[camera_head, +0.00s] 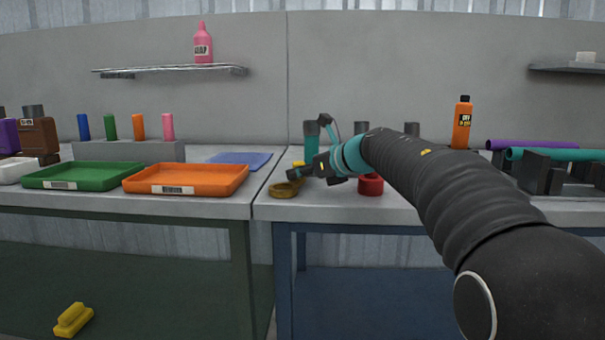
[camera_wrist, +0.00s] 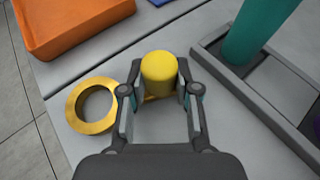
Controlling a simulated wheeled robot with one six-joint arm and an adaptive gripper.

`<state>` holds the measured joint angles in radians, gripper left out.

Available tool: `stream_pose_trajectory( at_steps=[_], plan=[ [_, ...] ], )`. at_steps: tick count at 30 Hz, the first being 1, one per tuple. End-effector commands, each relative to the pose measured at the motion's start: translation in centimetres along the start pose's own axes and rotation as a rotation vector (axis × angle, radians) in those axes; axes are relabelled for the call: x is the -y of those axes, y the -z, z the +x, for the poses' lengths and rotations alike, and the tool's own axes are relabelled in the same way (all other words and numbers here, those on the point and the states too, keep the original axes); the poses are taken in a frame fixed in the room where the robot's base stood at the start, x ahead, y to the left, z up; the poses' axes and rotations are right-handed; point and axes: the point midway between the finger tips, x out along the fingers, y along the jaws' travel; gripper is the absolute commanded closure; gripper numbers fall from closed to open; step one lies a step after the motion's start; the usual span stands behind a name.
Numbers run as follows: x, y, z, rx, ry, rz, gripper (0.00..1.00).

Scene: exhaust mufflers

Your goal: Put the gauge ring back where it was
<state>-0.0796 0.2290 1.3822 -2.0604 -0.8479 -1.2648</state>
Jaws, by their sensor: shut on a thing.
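The gauge ring (camera_wrist: 76,115) is a brass-yellow ring with a yellow upright knob (camera_wrist: 160,70) beside it. A yellow strip shows under the knob and seems to join it to the ring; my finger hides part of it. My gripper (camera_wrist: 160,84) is shut on the knob, one finger on each side. In the head view the ring (camera_head: 284,190) is at the front left corner of the right bench, beside my gripper (camera_head: 297,173). I cannot tell whether it touches the bench top.
A red ring (camera_head: 370,187) sits on the bench to the right, partly behind my arm. A teal cylinder (camera_head: 311,138) stands in a grey rack (camera_wrist: 236,82) behind. An orange tray (camera_head: 187,180) and a green tray (camera_head: 80,176) are on the left bench, across a narrow seam.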

Motion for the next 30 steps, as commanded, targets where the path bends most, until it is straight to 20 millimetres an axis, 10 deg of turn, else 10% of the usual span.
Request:
stream_pose_trajectory(
  at_steps=[4,5,7,20,30],
  plan=[
    [0.0,0.4,0.1,0.000,0.000,0.000,1.00],
    [0.0,0.3,0.1,0.000,0.000,0.000,0.62],
    [0.0,0.3,0.1,0.000,0.000,0.000,0.44],
    [0.1,0.0,-0.5,0.000,0.001,0.000,0.44],
    [0.1,-0.1,-6.7,0.001,0.005,0.001,0.44]
  ],
)
